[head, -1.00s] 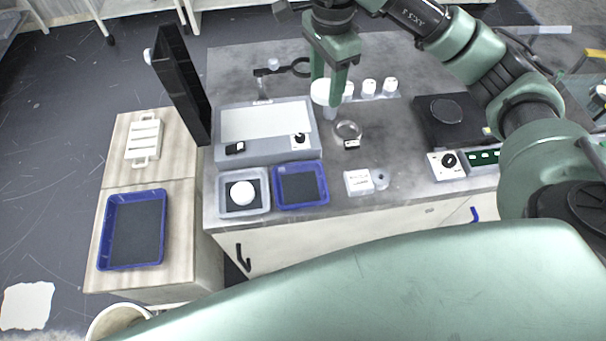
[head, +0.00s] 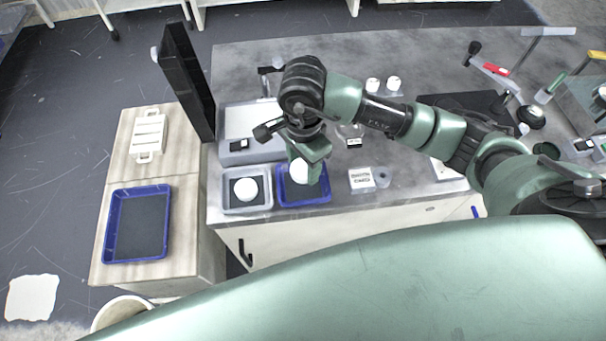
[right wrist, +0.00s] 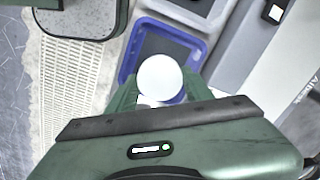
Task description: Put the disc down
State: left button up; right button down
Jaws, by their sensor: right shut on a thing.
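A white disc (head: 299,171) is held in my right gripper (head: 307,176) over the small blue tray (head: 304,199) on the counter. In the right wrist view the disc (right wrist: 160,77) sits between the two green fingers (right wrist: 160,92), with the blue tray (right wrist: 131,62) behind it. The gripper is shut on the disc. I cannot tell whether the disc touches the tray's dark floor. A second white disc (head: 245,189) lies in the grey tray (head: 233,207) just left of the blue one. My left gripper is not in view.
A grey machine (head: 235,155) stands behind the trays, partly hidden by my arm. A small white labelled box (head: 361,180) and a grey round piece (head: 382,178) are to the right. A larger blue tray (head: 110,225) lies on the left wooden cabinet. A black panel (head: 188,85) stands upright.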

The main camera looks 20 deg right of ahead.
aim_at(303, 185)
notch_tip(303, 185, down, 6)
jog(key=shift+r, duration=0.2)
jog(key=shift+f, duration=0.1)
jog(key=shift+f, duration=0.1)
jog(key=c, duration=0.9)
grip_release()
